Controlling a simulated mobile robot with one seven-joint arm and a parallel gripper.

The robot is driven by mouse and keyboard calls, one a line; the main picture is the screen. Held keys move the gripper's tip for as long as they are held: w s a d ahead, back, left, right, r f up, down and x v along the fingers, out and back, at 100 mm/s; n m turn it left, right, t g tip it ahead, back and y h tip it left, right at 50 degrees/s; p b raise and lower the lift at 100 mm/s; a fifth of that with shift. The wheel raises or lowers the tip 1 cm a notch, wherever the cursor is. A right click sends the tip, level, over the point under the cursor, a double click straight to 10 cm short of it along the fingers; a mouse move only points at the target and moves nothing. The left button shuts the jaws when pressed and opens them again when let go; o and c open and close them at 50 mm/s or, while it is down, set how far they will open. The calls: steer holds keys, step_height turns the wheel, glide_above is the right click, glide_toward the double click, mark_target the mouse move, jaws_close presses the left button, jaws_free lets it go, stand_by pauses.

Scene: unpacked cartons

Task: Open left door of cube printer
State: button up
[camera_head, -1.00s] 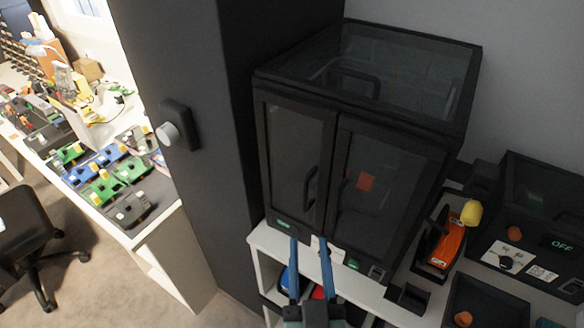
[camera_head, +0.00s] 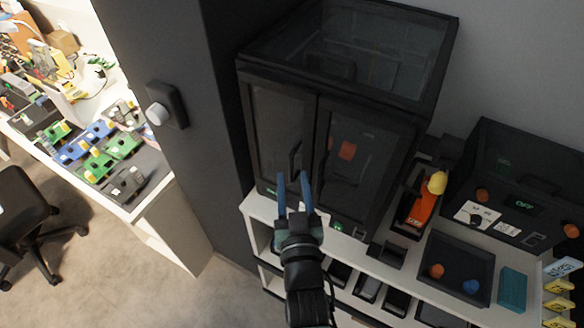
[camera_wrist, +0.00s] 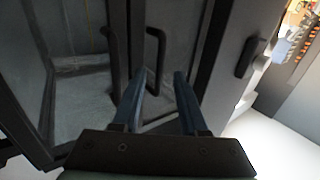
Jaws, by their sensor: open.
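The cube printer (camera_head: 262,66) is a dark box with two glass front doors, both shut. Its left door (camera_head: 272,125) has a dark upright bar handle (camera_head: 294,158) near the middle seam. In the wrist view this handle (camera_wrist: 161,45) stands just beyond my fingers, its near end showing between them. My gripper (camera_head: 293,177) is open and empty, its two blue fingers in front of the lower left door, on either side of the handle's line. It fills the bottom of the wrist view (camera_wrist: 158,85). I cannot tell whether a finger touches the handle.
A dark pillar (camera_head: 215,120) with a knob stands close left of the printer. The printer sits on a white shelf (camera_head: 262,208). Right of it are an orange tool (camera_head: 424,205), a black tray (camera_head: 435,285) and another dark machine (camera_head: 520,180). Floor at lower left is open.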

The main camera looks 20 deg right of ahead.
steer(key=shift+x, duration=1.3)
jaws_close()
stand_by(0.5)
